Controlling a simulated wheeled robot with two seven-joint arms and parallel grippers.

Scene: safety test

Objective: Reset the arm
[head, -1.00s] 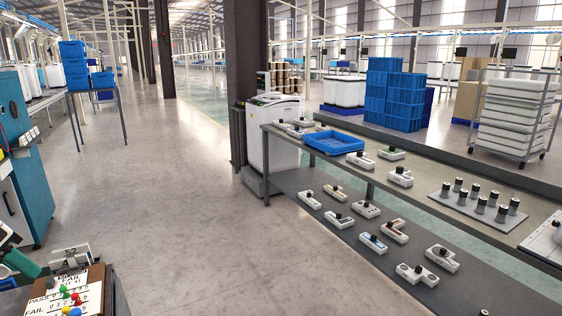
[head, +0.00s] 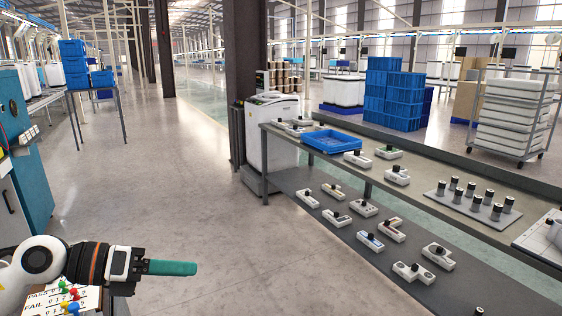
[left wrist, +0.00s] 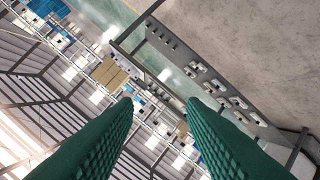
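My left arm reaches in from the lower left of the head view, its forearm about level. My left gripper (head: 192,268) points to the right with green fingers, seen side-on over the floor. In the left wrist view the two green fingers (left wrist: 158,101) stand apart with nothing between them, so it is open and empty. Below the arm is a white board (head: 60,301) marked PASS and FAIL with coloured pins, partly hidden by the arm. My right gripper is not in view.
A two-level grey bench (head: 440,205) on the right carries a blue tray (head: 332,142), several white devices and a plate of dark cylinders (head: 473,205). A teal machine (head: 30,165) stands at the left. The floor between is clear.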

